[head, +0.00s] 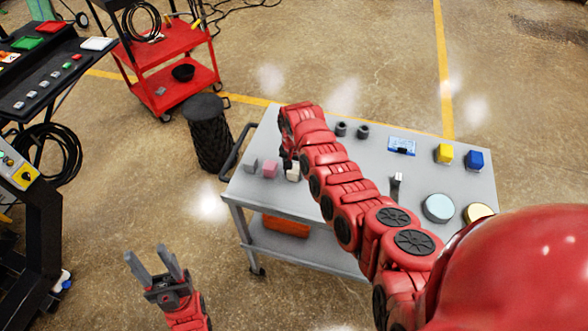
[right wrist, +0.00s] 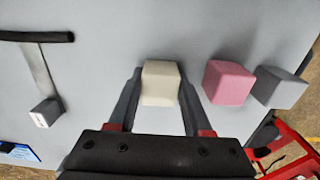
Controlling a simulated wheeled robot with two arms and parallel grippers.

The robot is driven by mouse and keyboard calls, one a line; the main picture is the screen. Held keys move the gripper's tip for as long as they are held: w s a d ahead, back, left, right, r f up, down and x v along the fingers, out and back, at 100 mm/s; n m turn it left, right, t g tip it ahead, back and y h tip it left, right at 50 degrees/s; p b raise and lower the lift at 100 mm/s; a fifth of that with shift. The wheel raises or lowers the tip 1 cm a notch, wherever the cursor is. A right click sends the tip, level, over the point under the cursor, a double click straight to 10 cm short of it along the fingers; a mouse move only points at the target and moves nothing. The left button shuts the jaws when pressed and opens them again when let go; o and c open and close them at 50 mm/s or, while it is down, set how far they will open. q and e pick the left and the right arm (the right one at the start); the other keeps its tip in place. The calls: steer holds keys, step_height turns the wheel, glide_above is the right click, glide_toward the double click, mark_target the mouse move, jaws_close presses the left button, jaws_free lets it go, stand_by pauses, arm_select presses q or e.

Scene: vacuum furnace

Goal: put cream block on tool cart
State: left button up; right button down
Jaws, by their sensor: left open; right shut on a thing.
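The cream block (right wrist: 161,83) sits between the two fingers of my right gripper in the right wrist view. In the head view the block (head: 293,173) is partly hidden by my right arm, at the left part of the grey wheeled cart top (head: 322,198). My right gripper (head: 290,163) is shut on it; I cannot tell whether the block is touching the surface. My left gripper (head: 154,263) is open and empty, low on the left over the floor. A red tool cart (head: 180,52) with shelves stands at the back left.
A pink block (head: 269,170) and a grey block (head: 250,165) stand beside the cream block. A dark bin (head: 208,135) stands between the carts. A control console (head: 45,75) is at the left.

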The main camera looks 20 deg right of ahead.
steer(key=shift+f, duration=0.1)
steer(key=shift+c, duration=1.6)
jaws_free()
